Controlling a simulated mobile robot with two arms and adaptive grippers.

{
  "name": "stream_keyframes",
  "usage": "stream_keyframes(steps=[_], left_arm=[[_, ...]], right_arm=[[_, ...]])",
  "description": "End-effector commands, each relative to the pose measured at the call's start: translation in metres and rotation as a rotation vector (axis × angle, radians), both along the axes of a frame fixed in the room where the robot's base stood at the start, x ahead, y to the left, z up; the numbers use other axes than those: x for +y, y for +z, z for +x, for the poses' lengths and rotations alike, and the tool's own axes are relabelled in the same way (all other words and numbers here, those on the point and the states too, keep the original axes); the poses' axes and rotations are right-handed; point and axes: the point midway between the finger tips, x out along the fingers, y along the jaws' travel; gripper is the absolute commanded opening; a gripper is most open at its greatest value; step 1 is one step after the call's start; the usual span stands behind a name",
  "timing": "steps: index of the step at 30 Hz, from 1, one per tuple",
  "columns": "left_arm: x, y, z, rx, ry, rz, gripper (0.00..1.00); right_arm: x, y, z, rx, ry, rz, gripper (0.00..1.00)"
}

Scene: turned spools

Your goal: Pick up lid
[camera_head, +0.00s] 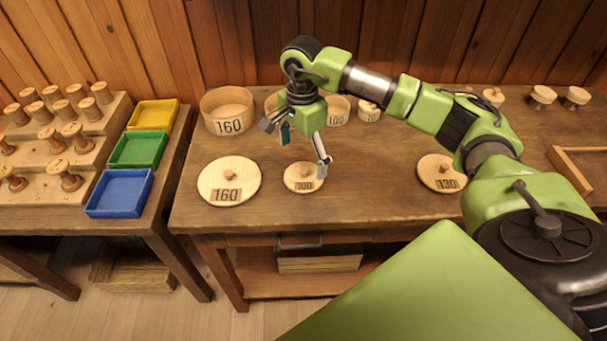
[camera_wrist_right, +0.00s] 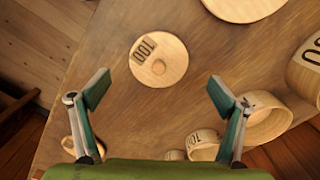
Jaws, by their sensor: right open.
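Three round wooden lids with small knobs lie flat on the wooden table. The lid marked 160 (camera_head: 216,178) is at the left, the lid marked 100 (camera_head: 293,176) in the middle and the lid marked 130 (camera_head: 433,166) at the right. My right gripper (camera_head: 302,150) is open and empty above the 100 lid, apart from it. In the right wrist view the 100 lid (camera_wrist_right: 170,52) lies beyond the two spread fingertips (camera_wrist_right: 158,92). Part of another lid (camera_wrist_right: 245,6) shows at the top edge. My left gripper is not in view.
Round boxes stand behind the lids: the 160 box (camera_head: 226,120), the 100 box (camera_head: 338,110), a small one (camera_head: 369,112) and one partly hidden by my gripper. Left are yellow, green and blue trays (camera_head: 118,193) and a stepped spool rack (camera_head: 90,163). Several spools (camera_head: 541,96) stand at right.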

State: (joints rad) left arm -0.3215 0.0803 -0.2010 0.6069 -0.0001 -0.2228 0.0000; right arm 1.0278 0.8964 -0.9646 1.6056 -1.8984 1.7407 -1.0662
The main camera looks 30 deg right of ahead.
Motion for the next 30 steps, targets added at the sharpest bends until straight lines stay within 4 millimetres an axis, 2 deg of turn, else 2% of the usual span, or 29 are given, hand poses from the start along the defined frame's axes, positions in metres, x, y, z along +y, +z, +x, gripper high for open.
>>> stream_keyframes(steps=[6,9,15,22,27,30], left_arm=[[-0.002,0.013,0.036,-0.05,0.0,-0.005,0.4],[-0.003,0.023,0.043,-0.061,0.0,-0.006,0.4],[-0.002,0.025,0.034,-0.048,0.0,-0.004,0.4],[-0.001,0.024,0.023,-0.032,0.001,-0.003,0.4],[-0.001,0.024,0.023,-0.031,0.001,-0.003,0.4],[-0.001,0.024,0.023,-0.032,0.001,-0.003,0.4]], right_arm=[[-0.001,-0.016,-0.002,0.004,0.001,0.001,0.91],[-0.002,-0.031,-0.003,0.004,-0.001,0.001,0.91],[-0.002,-0.054,-0.002,0.0,0.001,0.001,0.91],[-0.002,-0.056,-0.001,-0.001,0.001,0.001,0.91],[-0.002,-0.056,-0.001,-0.001,0.001,0.001,0.5],[-0.002,-0.056,-0.002,-0.001,0.001,0.001,0.49]])
